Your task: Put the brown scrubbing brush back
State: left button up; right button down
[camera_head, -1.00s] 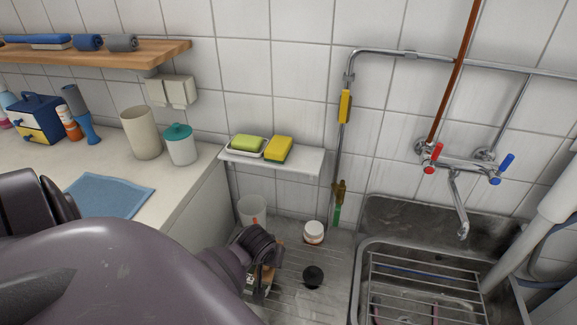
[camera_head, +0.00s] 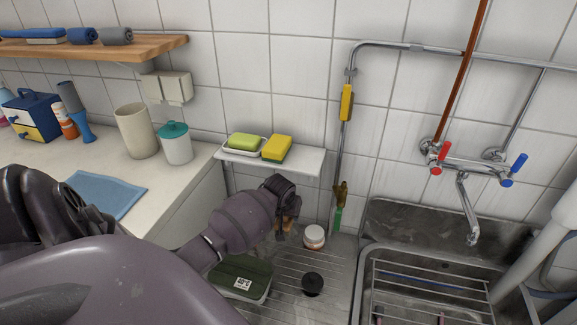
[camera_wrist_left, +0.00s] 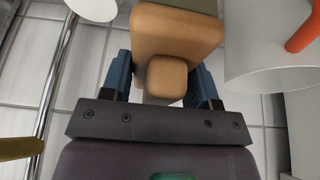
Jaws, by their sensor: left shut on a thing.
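My left gripper (camera_head: 287,212) is raised in front of the tiled wall, just below the small white shelf in the picture. It is shut on the brown scrubbing brush (camera_wrist_left: 178,32). In the left wrist view the gripper's two blue-black fingers (camera_wrist_left: 160,82) are on either side of the brush's rounded wooden knob, with the wider wooden block beyond. In the head view only a small brown part of the brush (camera_head: 287,228) shows under the gripper. My right gripper is not in view.
A white cup (camera_wrist_left: 268,50) with an orange handle in it is close beside the brush. A white jar (camera_head: 314,237), black stopper (camera_head: 312,284) and green box (camera_head: 240,278) stand on the drainer. The shelf (camera_head: 305,162) holds sponges. A pipe (camera_head: 341,140) runs behind; the sink is right.

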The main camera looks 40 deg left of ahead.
pick_arm(q)
jog(key=f, duration=0.2)
jog(key=f+b, duration=0.1)
jog(key=f, duration=0.3)
jog(key=shift+s, duration=0.25)
jog(key=shift+f+b, duration=0.35)
jog(key=shift+f, duration=0.2)
notch_tip(320, 180, down, 3)
jog(key=shift+f+b, duration=0.1)
jog(key=shift+b, duration=0.5)
jog(key=shift+w+f, duration=0.15)
jog(key=shift+r, duration=0.2)
jog(key=shift+f, duration=0.1)
jog(key=o, duration=1.1)
jog(key=shift+w, duration=0.1)
